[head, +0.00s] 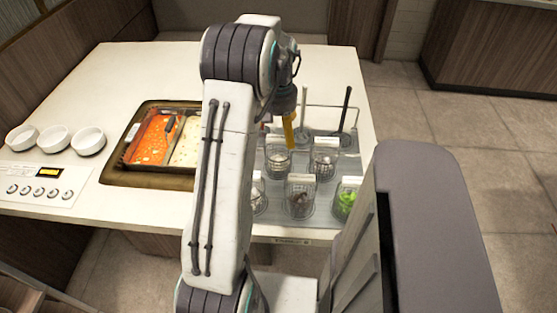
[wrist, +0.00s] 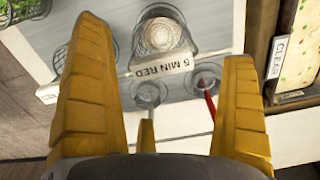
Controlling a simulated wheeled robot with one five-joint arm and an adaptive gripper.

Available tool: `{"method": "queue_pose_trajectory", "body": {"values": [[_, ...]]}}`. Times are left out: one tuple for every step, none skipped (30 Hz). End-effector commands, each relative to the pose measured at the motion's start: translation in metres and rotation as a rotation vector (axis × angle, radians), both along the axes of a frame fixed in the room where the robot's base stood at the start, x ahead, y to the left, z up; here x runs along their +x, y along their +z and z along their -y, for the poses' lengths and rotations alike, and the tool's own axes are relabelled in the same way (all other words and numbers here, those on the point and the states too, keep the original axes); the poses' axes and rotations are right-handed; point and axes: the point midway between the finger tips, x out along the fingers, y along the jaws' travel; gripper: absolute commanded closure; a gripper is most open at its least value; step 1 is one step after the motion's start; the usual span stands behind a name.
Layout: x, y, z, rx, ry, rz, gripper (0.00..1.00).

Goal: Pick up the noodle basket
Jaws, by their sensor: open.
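A wire noodle basket (wrist: 160,35) with pale, coiled contents shows at the top middle of the wrist view, with a white card reading "5 MIN RED" (wrist: 162,63) on it. In the head view, a basket with pale contents (head: 277,163) stands at the rack's back left; I cannot be sure it is the same one. My gripper (head: 288,133) is above the back of the basket rack, pointing down. Its yellow fingers (wrist: 165,110) are spread wide in the wrist view with nothing held between them. The basket lies beyond the fingertips, apart from them.
Other baskets, one with green contents (head: 346,200), stand close by. Two cups with upright handles, one (head: 303,132) and another (head: 342,136), stand behind. A two-part soup pot (head: 130,178) is left, with white bowls (head: 88,141) beyond. The counter's back left is clear.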

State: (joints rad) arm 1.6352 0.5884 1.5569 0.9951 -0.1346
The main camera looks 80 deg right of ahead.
Motion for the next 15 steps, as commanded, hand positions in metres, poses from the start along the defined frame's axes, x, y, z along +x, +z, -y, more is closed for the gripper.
{"method": "queue_pose_trajectory", "body": {"values": [[-0.001, -0.006, -0.001, 0.005, -0.001, 0.001, 0.0], [0.0, -0.008, -0.001, 0.005, -0.001, 0.001, 0.0], [0.0, -0.011, -0.001, 0.003, -0.001, 0.0, 0.0], [0.0, -0.013, -0.001, 0.003, 0.0, 0.0, 0.0], [0.0, -0.015, -0.001, 0.003, 0.0, 0.0, 0.0], [0.0, -0.017, -0.001, 0.003, 0.0, 0.0, 0.0], [0.0, -0.019, -0.001, 0.003, 0.0, 0.0, 0.0], [0.001, -0.022, -0.001, 0.003, 0.0, 0.0, 0.0], [0.001, -0.027, -0.001, 0.005, 0.0, 0.001, 0.0], [0.001, -0.03, -0.001, 0.006, 0.0, 0.001, 0.0], [0.001, -0.034, -0.001, 0.005, 0.0, 0.001, 0.0], [0.001, -0.039, -0.001, 0.005, 0.0, 0.001, 0.0], [0.002, -0.043, -0.001, 0.005, 0.0, 0.001, 0.0], [0.002, -0.047, -0.001, 0.006, 0.001, 0.001, 0.0], [0.002, -0.051, -0.001, 0.005, 0.0, 0.001, 0.0]]}}
